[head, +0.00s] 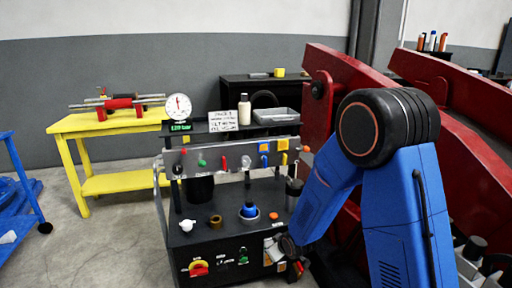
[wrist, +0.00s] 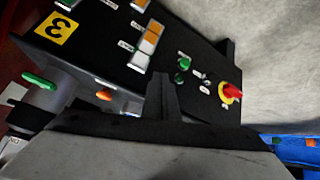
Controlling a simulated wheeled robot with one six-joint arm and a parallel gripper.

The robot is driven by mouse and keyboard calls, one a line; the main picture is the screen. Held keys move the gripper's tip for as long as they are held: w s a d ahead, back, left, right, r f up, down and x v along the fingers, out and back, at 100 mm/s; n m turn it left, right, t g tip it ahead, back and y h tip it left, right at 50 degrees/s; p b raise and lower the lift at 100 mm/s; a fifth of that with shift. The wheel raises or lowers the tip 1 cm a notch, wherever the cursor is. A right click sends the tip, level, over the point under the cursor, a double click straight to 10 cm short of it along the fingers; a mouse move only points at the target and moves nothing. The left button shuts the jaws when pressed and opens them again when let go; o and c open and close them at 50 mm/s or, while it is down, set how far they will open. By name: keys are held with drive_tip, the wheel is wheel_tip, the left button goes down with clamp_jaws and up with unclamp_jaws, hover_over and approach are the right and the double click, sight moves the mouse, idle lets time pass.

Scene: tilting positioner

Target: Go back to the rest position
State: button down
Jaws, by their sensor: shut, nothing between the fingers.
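My gripper (wrist: 162,98) shows in the wrist view with its dark fingers together and nothing between them. It is in front of a black control panel (wrist: 120,50); I cannot tell whether it touches it. In the head view my blue arm reaches down to the right front corner of the black control cart (head: 222,238), and the fingertips are hard to make out there. The red and yellow rotary switch (wrist: 230,93) and a green button (wrist: 184,63) are right of the fingers in the wrist view.
The cart top holds a blue knob (head: 249,210), a brown ring (head: 216,221) and a row of levers behind. A yellow table (head: 115,122) stands at the left. A large red positioner frame (head: 345,75) is close to my arm at right. Open floor lies left of the cart.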

drive_tip(key=s+d+r+m+h, duration=0.1)
drive_tip(key=s+d+r+m, duration=0.1)
drive_tip(key=s+d+r, duration=0.65)
drive_tip(key=s+d+r+m+h, duration=0.15)
drive_tip(key=s+d+r, duration=0.35)
drive_tip(key=r, duration=0.6)
drive_tip(key=s+d+r+m+g, duration=0.1)
drive_tip(key=s+d+r, duration=0.1)
drive_tip(key=s, duration=0.6)
drive_tip(key=s+d+r+m+g, duration=0.1)
drive_tip(key=s+d+r+m, duration=0.1)
drive_tip(key=s, duration=0.6)
drive_tip(key=s+d+r+m, duration=0.1)
drive_tip(key=s+d+r, duration=0.3)
drive_tip(key=s, duration=0.5)
drive_tip(key=shift+d+r+m+g+h, duration=0.2)
drive_tip(key=shift+d+m+g+h, duration=0.15)
drive_tip(key=shift+d+g, duration=0.05)
drive_tip(key=shift+w, duration=0.1)
